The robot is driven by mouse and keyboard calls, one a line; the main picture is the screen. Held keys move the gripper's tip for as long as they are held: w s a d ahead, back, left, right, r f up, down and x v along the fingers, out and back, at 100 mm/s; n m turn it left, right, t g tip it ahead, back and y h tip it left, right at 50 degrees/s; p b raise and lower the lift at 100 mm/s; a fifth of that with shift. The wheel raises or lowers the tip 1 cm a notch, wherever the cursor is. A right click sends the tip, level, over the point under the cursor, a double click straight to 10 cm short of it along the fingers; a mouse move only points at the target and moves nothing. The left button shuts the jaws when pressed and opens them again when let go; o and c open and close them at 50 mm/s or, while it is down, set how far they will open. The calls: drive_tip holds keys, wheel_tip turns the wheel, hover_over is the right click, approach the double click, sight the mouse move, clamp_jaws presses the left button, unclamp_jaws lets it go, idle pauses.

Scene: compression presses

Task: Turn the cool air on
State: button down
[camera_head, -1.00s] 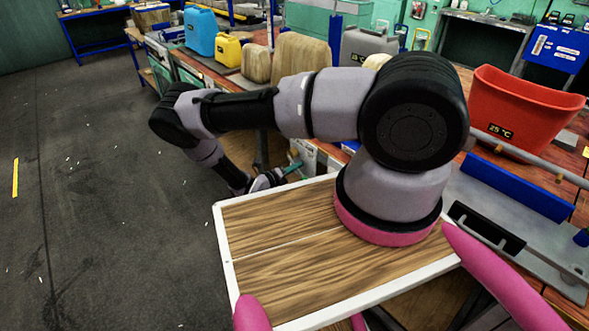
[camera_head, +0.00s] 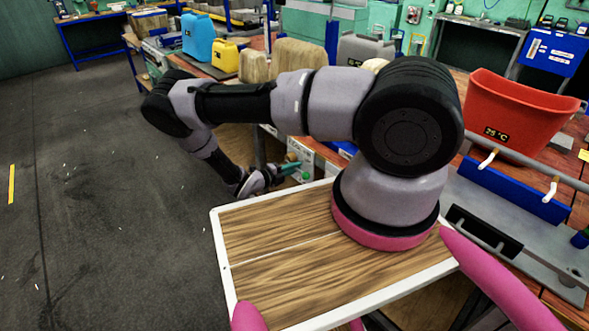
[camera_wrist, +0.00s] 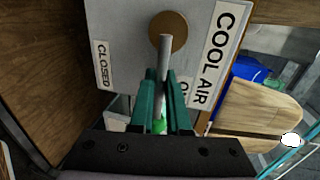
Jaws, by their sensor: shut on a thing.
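The cool air lever in the wrist view is a grey rod (camera_wrist: 164,62) on a round bronze pivot (camera_wrist: 168,31), mounted on a pale panel (camera_wrist: 130,45). The panel carries a "COOL AIR" label (camera_wrist: 216,50), a "CLOSED" label (camera_wrist: 103,64) on the left, and another label starting with "O", mostly hidden by a finger. The rod points down in the picture, nearer the "O" label. My gripper (camera_wrist: 163,84) has its teal fingers shut on the rod, one on each side. In the head view my gripper (camera_head: 292,168) is small, beside the bench-side panel (camera_head: 299,152).
Blue (camera_head: 198,35) and yellow (camera_head: 225,55) jugs stand farther back. Open floor (camera_head: 80,200) lies left.

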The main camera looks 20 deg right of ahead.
drive_tip(key=shift+w+a, duration=0.1)
drive_tip(key=c, duration=0.9)
unclamp_jaws()
drive_tip(key=v, duration=1)
drive_tip(key=shift+a, duration=0.35)
drive_tip(key=shift+r, duration=0.2)
